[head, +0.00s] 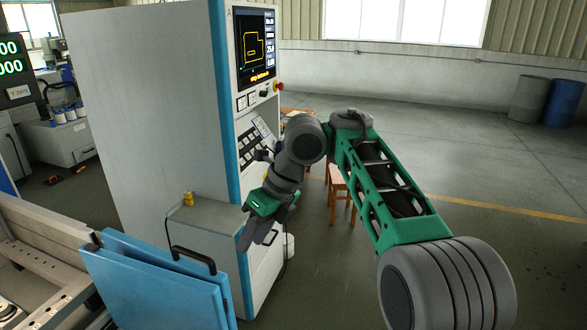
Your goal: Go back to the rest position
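My gripper (258,233) hangs at the end of my grey and green arm, near the middle of the head view. It points down and to the left, in front of the lower part of the control cabinet (150,110). Its dark fingers are seen at an angle, and I cannot tell whether they are apart or together. I see nothing clearly held in it. Its contact with the cabinet cannot be judged from this view.
The cabinet has a lit screen (256,46) and a red button (279,87). A blue panel with a black handle (155,283) stands at lower left. A wooden stool (341,190) is behind my arm. Barrels (563,103) stand far right. Floor on the right is clear.

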